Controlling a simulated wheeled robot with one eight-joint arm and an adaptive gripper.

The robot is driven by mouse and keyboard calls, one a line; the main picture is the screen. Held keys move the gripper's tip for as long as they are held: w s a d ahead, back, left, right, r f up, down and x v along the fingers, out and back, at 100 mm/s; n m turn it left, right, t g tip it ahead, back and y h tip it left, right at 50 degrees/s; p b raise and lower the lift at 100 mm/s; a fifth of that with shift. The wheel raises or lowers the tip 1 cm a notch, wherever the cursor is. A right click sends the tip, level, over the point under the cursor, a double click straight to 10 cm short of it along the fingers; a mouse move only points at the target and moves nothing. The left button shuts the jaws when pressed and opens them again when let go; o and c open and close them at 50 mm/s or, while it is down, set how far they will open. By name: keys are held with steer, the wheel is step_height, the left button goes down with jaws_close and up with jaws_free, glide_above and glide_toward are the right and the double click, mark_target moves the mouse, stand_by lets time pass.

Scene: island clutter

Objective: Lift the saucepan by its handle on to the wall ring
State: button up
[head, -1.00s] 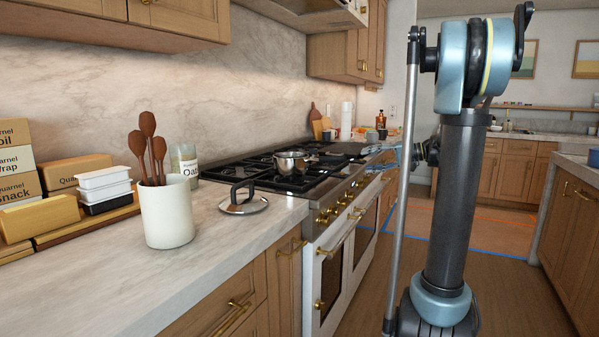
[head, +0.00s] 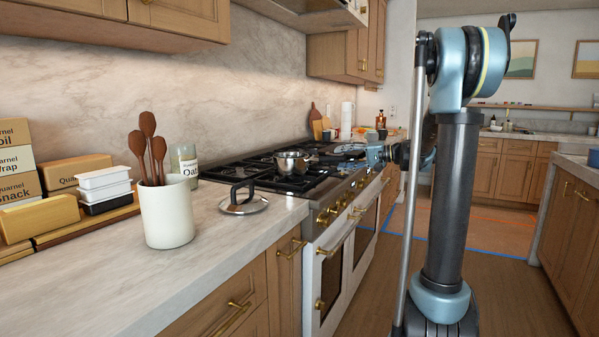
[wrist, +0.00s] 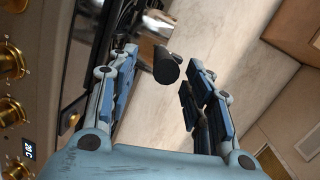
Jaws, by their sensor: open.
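The steel saucepan (head: 291,163) sits upright on the front part of the black-grated stove (head: 318,178) in the head view. Its black handle end (wrist: 167,68) shows in the wrist view, with a shiny metal part beyond it. My gripper (head: 352,151) is at the right of the saucepan, above the stove's far end. In the wrist view my open gripper (wrist: 160,60) has a finger on each side of the handle end, with gaps visible. The rings on the wall side (head: 262,157) look bare, but the grates hide detail.
A lid (head: 243,203) with a black handle lies on the near counter. A white crock (head: 166,212) of wooden spoons stands left of it, by boxes (head: 80,172). Brass knobs (head: 335,207) line the stove front. Boards and bottles stand beyond the stove.

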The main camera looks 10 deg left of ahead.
mark_target(329, 159)
steer(key=shift+x, duration=3.1)
steer(key=shift+s, duration=0.1)
jaws_close()
